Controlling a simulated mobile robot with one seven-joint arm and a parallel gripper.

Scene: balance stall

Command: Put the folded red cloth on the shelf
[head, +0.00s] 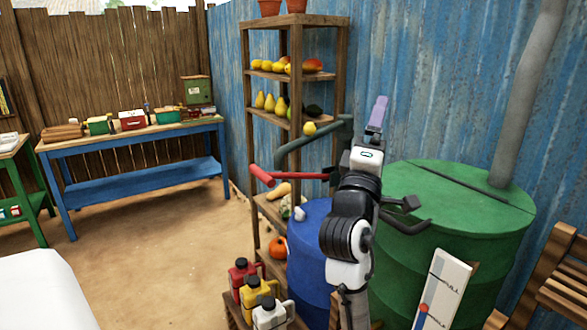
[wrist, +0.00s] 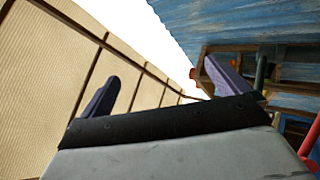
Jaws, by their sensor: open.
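I cannot make out a folded red cloth for certain in either view. A tall wooden shelf (head: 297,20) stands against the blue corrugated wall, with fruit on its upper boards and squash and a pumpkin lower down. My gripper (head: 377,112) is raised, pointing up, to the right of the shelf and in front of the wall. In the wrist view my gripper (wrist: 160,78) has its two purple fingers wide apart with nothing between them. Part of a wooden frame (wrist: 203,57) shows behind the right finger. My arm hides part of the blue barrel.
A blue table (head: 140,188) at the left holds boxes and a reddish-brown stack (head: 62,132). A green barrel (head: 465,220) and a blue barrel (head: 309,250) stand near my arm. Several jugs (head: 268,315) stand in front of the shelf. The sandy floor between is clear.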

